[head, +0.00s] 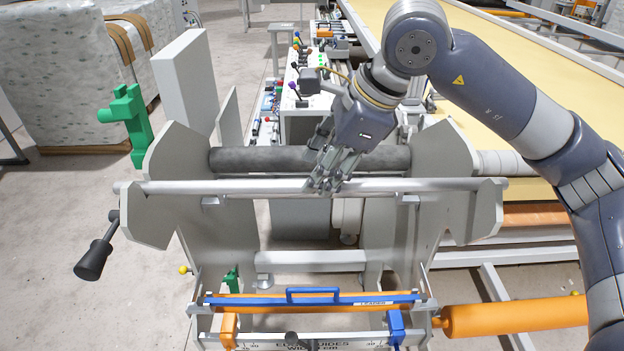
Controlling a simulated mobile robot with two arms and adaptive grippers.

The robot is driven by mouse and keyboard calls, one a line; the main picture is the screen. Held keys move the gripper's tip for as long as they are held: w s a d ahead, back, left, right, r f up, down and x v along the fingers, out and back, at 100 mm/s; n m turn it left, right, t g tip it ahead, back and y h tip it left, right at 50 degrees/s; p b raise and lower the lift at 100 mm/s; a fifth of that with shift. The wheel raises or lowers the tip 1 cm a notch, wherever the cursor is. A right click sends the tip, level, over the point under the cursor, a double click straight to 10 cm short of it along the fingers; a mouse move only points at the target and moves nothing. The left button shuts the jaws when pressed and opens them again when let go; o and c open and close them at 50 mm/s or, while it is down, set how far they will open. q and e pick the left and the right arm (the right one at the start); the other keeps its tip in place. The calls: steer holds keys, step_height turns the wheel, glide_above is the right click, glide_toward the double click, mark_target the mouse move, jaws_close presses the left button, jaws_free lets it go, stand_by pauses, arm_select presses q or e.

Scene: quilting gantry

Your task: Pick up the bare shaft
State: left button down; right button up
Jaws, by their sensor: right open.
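The bare shaft (250,187) is a thin, shiny metal bar lying level across the front of a grey stand. It rests on small brackets, and its ends reach past the side plates. My right gripper (326,184) is open, pointing down at the shaft a little right of its middle. Its fingers overlap the shaft in the picture; whether they touch it I cannot tell. The fingers hide a short part of the shaft. My left gripper is not in view.
A dark grey roller (262,160) lies close behind the shaft, between the side plates (182,165). A black-handled crank (96,258) sticks out at left. Below are a blue-handled bar (316,298) and an orange roller (515,316). A green bracket (128,120) stands upper left.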

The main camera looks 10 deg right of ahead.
steer(key=p+x, duration=0.1)
steer(key=x, duration=0.2)
steer(key=shift+a, duration=0.2)
steer(key=shift+f, duration=0.1)
steer(key=shift+w, duration=0.1)
steer(key=c, duration=0.8)
jaws_close()
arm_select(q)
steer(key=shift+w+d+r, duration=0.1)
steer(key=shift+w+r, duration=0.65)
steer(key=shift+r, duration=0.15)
